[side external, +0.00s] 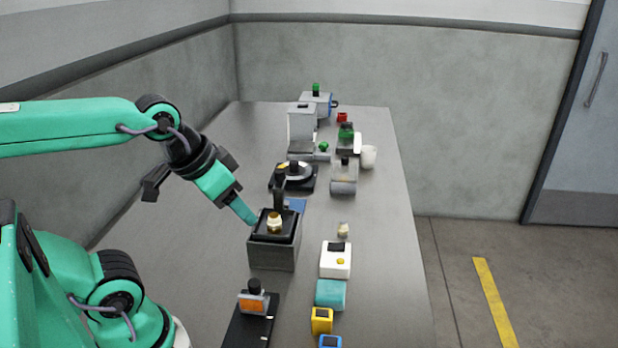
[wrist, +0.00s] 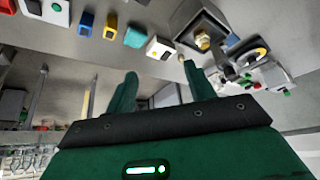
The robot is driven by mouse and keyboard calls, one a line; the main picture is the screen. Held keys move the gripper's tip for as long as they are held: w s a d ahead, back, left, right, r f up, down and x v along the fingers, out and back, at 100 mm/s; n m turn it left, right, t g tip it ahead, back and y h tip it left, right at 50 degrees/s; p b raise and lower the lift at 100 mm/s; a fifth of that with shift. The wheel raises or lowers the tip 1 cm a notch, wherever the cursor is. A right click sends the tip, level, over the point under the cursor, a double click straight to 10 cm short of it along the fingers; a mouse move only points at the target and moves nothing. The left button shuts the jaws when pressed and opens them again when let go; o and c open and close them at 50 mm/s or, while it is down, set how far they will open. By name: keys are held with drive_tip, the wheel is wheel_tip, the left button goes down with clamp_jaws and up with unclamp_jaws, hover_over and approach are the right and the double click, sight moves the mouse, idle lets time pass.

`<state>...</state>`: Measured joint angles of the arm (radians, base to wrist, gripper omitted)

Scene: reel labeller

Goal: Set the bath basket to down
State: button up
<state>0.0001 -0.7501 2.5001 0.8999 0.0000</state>
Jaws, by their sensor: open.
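The bath is a dark grey box (side external: 272,258) in the middle of the table. The black basket (side external: 262,234) shows at its top, with a brass-coloured round piece (side external: 274,222) in it. A dark upright handle (side external: 279,190) rises behind it. How deep the basket sits is hard to tell. My gripper (side external: 252,219) is at the bath's upper left edge in the side view; contact cannot be told. In the wrist view my gripper (wrist: 163,88) has its two green fingers apart with nothing between them, and the bath (wrist: 184,18) lies beyond the right finger.
A black slide with an orange block (side external: 252,302) stands in front. White (side external: 336,266), teal (side external: 330,294), yellow (side external: 321,321) and blue boxes line the right side. A round black-based device (side external: 293,172) and grey machines (side external: 302,128) stand behind. The table's left side is clear.

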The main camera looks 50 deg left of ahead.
idle(0.4)
drive_tip(key=shift+r, duration=0.1)
drive_tip(key=c, duration=0.6)
drive_tip(key=shift+w+a+r, duration=0.1)
drive_tip(key=shift+w+r, duration=0.05)
drive_tip(key=shift+w, duration=0.05)
drive_tip(key=c, duration=0.3)
drive_tip(key=shift+w+a+r, duration=0.1)
drive_tip(key=shift+w+r, duration=0.15)
clamp_jaws()
drive_tip(key=w+a+r+m+g, duration=0.2)
drive_tip(key=w+a+r+m, duration=0.2)
drive_tip(key=w+a, duration=0.4)
drive_tip(key=w+a+r+m+g, duration=0.3)
drive_tip(key=w+a, duration=0.5)
drive_tip(key=w, duration=0.3)
drive_tip(key=shift+a+r+m+g, duration=0.15)
drive_tip(key=shift+r+m+g, duration=0.25)
drive_tip(key=shift+m, duration=0.6)
